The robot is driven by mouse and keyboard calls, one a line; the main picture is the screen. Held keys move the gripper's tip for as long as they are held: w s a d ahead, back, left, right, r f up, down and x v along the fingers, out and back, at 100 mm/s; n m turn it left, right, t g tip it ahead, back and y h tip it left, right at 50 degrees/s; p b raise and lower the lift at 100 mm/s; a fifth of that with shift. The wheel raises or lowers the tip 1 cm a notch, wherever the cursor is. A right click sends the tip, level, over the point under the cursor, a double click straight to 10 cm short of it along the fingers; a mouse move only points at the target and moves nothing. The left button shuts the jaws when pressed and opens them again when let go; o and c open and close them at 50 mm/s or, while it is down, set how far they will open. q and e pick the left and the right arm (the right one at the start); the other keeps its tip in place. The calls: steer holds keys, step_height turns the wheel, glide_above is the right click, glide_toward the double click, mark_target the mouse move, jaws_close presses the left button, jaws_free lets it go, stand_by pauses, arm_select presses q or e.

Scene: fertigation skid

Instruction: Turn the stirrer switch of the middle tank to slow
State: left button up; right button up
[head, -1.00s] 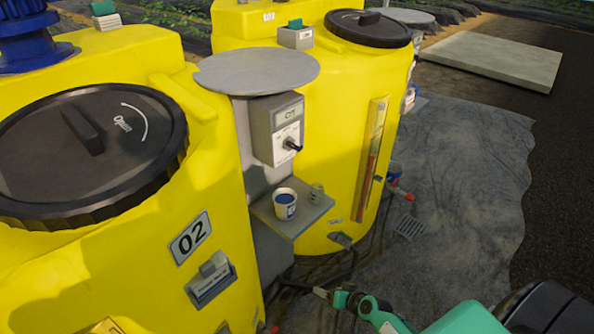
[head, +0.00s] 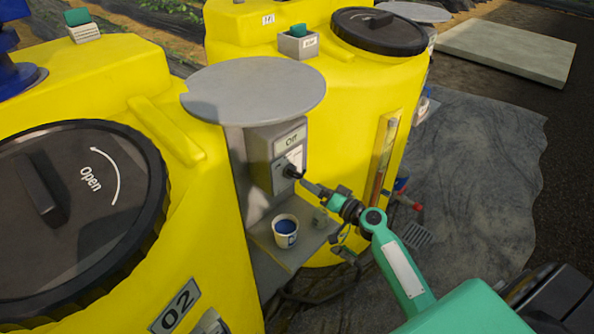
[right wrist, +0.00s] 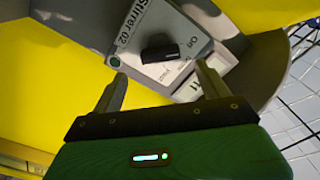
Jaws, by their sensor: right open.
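The stirrer switch box (head: 275,157) is grey and stands on a post beside the yellow tank marked 02 (head: 205,250). Its small display (head: 291,140) reads Off. The black knob (head: 291,172) is on its front. In the right wrist view the box face (right wrist: 185,70) reads Stirrer 02, and its black knob (right wrist: 162,51) lies crosswise; most position words are too small to read. My right gripper (head: 306,186) is open and empty just in front of the knob. In the wrist view its fingertips (right wrist: 162,76) stand apart, short of the knob. My left gripper is not in view.
A round grey cover (head: 253,88) overhangs the box. Below it, a grey shelf (head: 265,248) holds a white cup (head: 285,232) with blue contents and a small jar (head: 320,217). Another yellow tank (head: 350,100) stands behind.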

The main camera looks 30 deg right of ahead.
mark_target(298, 177)
steer(key=p+x, duration=0.2)
steer(key=x, duration=0.4)
steer(key=shift+w+a, duration=0.15)
steer(key=shift+w, duration=0.1)
steer(key=shift+w+a, duration=0.1)
steer(key=shift+w, duration=0.25)
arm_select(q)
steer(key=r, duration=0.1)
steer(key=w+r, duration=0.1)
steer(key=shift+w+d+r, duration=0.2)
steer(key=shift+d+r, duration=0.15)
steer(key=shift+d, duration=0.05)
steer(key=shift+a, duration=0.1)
arm_select(e)
steer(key=c, duration=1)
